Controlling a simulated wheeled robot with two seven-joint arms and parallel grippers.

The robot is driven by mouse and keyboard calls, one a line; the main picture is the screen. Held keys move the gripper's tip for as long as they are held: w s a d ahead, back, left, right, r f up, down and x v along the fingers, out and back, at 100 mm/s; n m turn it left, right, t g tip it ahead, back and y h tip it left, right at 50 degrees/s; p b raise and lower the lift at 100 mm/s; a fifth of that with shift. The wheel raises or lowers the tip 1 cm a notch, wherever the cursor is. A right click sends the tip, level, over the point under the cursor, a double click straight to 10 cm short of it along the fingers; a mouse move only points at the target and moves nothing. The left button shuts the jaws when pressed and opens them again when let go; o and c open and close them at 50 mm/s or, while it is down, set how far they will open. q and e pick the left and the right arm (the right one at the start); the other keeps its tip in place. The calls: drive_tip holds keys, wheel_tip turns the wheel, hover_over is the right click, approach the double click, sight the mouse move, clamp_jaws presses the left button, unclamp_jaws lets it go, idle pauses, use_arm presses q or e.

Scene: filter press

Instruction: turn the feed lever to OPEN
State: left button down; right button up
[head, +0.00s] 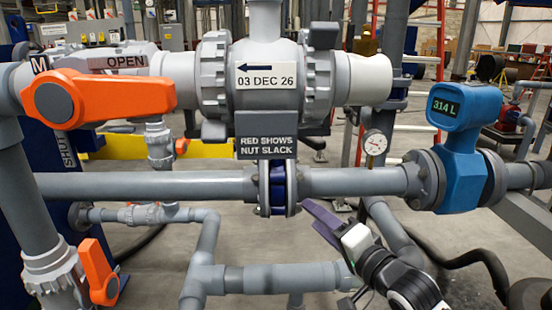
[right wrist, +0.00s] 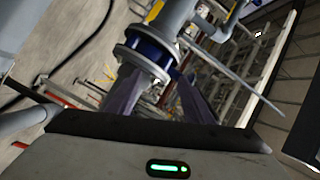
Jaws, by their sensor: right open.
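A large orange lever (head: 110,95) is at the upper left in the head view. Its round hub is at its left end and its handle points right, nearly level, just under the OPEN plate (head: 125,62). A SHUT plate (head: 68,152) with upright lettering is below the hub. My right gripper (head: 316,217) is in the lower middle of the head view, well to the right of the lever and touching nothing that I can see. In the right wrist view its purple fingers (right wrist: 155,85) are apart and empty, with a blue flanged joint beyond them. My left gripper is not in view.
A smaller orange lever (head: 100,272) is at the lower left. A grey pipe (head: 150,186) crosses the middle through a blue flanged joint (head: 277,187). A blue meter (head: 465,145) reads 314 L at the right. Lower pipework (head: 270,278) is near my right gripper.

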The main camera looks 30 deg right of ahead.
sight(313, 141)
drive_tip(key=r+m+t, duration=0.1)
drive_tip(key=r, duration=0.3)
drive_tip(key=d+r+m+t+b, duration=0.1)
drive_tip(key=r+m, duration=0.1)
drive_tip(key=r, duration=0.3)
drive_tip(key=s+d+r+m+t+b, duration=0.1)
drive_tip(key=r+m, duration=0.1)
drive_tip(key=r, duration=0.2)
drive_tip(key=shift+d+r+h, duration=0.15)
drive_tip(key=shift+d+h, duration=0.05)
drive_tip(key=shift+h, duration=0.1)
drive_tip(key=p+x, duration=0.1)
drive_tip(key=x, duration=0.7)
drive_tip(key=shift+w+r, duration=0.1)
drive_tip(key=c, duration=0.7)
